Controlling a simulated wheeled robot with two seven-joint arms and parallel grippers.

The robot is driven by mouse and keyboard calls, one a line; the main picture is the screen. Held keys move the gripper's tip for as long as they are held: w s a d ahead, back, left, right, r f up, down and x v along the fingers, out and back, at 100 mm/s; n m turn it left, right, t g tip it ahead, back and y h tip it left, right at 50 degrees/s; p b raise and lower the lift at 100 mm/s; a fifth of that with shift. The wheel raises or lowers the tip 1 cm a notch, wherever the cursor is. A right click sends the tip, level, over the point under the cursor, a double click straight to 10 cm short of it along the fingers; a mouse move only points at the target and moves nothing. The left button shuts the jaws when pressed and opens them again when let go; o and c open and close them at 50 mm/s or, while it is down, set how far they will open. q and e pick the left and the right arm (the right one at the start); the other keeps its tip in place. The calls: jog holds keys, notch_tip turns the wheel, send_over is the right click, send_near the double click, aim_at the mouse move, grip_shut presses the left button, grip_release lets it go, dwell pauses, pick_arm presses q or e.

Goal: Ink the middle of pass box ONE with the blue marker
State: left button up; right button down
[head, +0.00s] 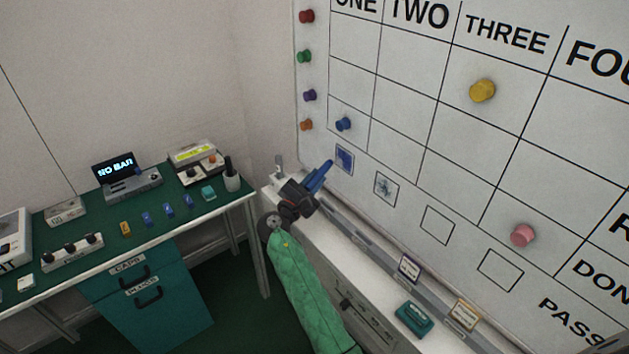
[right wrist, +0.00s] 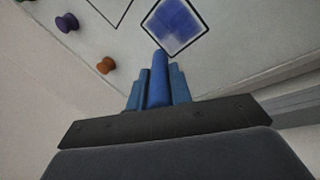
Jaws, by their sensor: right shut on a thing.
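My right gripper (head: 312,184) is shut on the blue marker (right wrist: 158,82), whose tip points at the whiteboard. In the right wrist view the marker stands between the blue fingers, its tip near the lower edge of pass box ONE (right wrist: 175,24). I cannot tell whether the tip touches the board. In the head view, box ONE (head: 344,159) lies just beyond the gripper. Blue ink covers much of its inside, with paler areas near the edges. Pass box TWO (head: 386,188) has some bluish marks. My left gripper is not in view.
The whiteboard (head: 400,120) carries several round magnets, including a blue one (head: 343,124) above box ONE. A ledge with cards and a teal eraser-like block (head: 414,318) runs below. A green-topped desk (head: 100,247) with devices stands at left.

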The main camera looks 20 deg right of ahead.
jog(key=shift+w+d, duration=0.2)
jog(key=shift+d, duration=0.25)
jog(key=shift+w+d, duration=0.1)
jog(key=shift+d, duration=0.25)
dwell(0.4)
jog(key=shift+s+d+p, duration=0.2)
jog(key=shift+s+p, duration=0.1)
jog(key=shift+s, duration=0.35)
jog(key=shift+s+d+p, duration=0.25)
jog(key=shift+s+p, duration=0.05)
jog(key=shift+s, duration=0.3)
jog(key=shift+s+d+p, duration=0.2)
jog(key=shift+s+p, duration=0.1)
jog(key=shift+s, duration=0.35)
jog(key=shift+w, duration=0.1)
jog(key=shift+w+a+b, duration=0.3)
jog(key=shift+w+a, duration=0.05)
jog(key=shift+w, duration=0.6)
jog(key=shift+w+a+b, duration=0.3)
jog(key=shift+w, duration=0.6)
jog(key=shift+a, duration=0.1)
